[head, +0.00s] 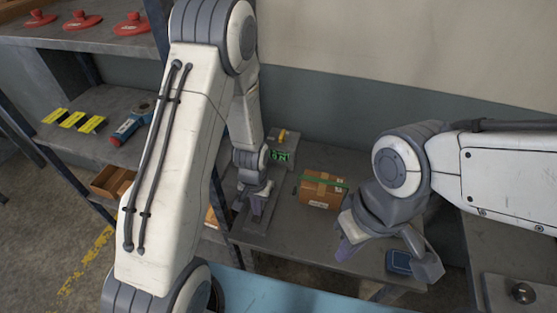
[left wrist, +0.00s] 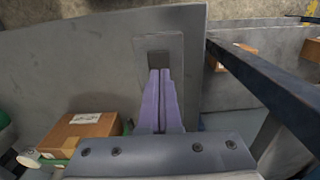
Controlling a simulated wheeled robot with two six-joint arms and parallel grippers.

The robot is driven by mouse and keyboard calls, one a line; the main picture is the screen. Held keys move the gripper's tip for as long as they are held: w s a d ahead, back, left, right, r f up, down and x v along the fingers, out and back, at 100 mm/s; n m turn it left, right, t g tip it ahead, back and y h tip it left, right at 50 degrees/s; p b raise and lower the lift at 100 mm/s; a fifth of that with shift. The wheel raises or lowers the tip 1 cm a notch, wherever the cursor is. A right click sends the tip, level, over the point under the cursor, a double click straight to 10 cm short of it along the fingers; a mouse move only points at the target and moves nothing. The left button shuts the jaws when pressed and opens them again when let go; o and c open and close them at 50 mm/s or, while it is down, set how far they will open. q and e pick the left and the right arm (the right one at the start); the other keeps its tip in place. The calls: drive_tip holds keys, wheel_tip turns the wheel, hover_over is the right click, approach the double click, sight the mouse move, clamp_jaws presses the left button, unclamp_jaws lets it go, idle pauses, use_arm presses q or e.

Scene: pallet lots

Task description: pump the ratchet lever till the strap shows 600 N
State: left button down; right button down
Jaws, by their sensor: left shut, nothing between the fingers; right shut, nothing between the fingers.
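A cardboard box (head: 322,192) with a green strap (head: 318,178) across its top sits on the grey table. Behind it stands a grey unit with a yellow part (head: 283,135) on top and a green lit display (head: 280,156), whose digits are too small to read surely. My left gripper (head: 257,212) is shut and empty, left of the box. In the left wrist view its purple fingers (left wrist: 160,98) point at a grey plate with a darker rectangle (left wrist: 158,50); contact is unclear. The box also shows there (left wrist: 88,128). My right gripper (head: 345,250) is shut and empty, in front of the box. I cannot identify the ratchet lever surely.
A blue item (head: 398,262) lies on the table beside my right arm. Shelves at left hold red discs (head: 82,20), yellow labels (head: 72,120), a blue-red tool (head: 131,125) and an open carton (head: 112,182). A blue surface (head: 270,295) is at the front.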

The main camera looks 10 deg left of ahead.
use_arm(q)
wheel_tip(320, 180, up, 12)
drive_tip(key=p, duration=1)
drive_tip(key=shift+w, duration=0.45)
idle(0.7)
wheel_tip(320, 180, down, 5)
drive_tip(key=n+b, duration=0.1)
drive_tip(key=n, duration=1.1)
drive_tip(key=shift+s+r, duration=0.1)
drive_tip(key=shift+s, duration=0.05)
idle(2.0)
